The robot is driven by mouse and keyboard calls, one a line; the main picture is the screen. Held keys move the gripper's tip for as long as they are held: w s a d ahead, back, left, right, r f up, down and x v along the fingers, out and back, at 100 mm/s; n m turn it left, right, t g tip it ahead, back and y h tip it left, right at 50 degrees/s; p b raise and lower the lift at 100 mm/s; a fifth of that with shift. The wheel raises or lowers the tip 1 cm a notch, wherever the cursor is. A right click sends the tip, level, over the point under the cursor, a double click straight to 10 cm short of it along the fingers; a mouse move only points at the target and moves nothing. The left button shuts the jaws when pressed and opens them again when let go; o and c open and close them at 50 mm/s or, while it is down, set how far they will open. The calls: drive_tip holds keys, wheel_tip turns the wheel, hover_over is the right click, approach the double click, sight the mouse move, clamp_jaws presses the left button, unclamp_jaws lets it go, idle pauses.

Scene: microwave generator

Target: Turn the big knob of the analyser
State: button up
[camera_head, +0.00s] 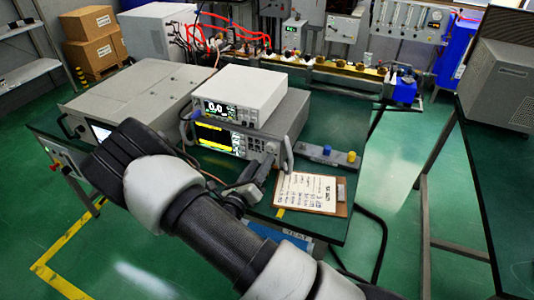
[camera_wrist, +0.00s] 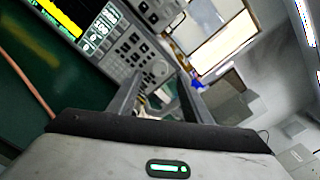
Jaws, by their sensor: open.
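The analyser (camera_head: 222,137) stands on the green bench under a smaller white meter. Its screen is lit yellow, and its keypad and knob (camera_head: 270,147) are at the right of the front panel. In the wrist view the analyser's front panel (camera_wrist: 103,52) shows tilted at the upper left, with part of the yellow screen and the buttons. My gripper (camera_wrist: 162,77) is open, with its two fingers apart and nothing clearly held between them. The fingers point toward the right end of the panel.
The white meter (camera_head: 240,97) sits on top of the analyser. A large grey unit (camera_head: 140,95) is to the left. A clipboard (camera_head: 305,192) and a small block with blue and yellow knobs (camera_head: 328,156) lie to the right. A cable runs along the bench front.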

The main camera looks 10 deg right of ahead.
sight(269, 149)
drive_tip(key=x, duration=0.6)
drive_tip(key=c, duration=1.1)
drive_tip(key=shift+o, duration=0.2)
drive_tip(key=shift+m, duration=2)
drive_tip(key=o, duration=1.1)
drive_tip(key=shift+c, duration=0.2)
drive_tip(key=shift+s, duration=0.1)
drive_tip(key=v, duration=1.7)
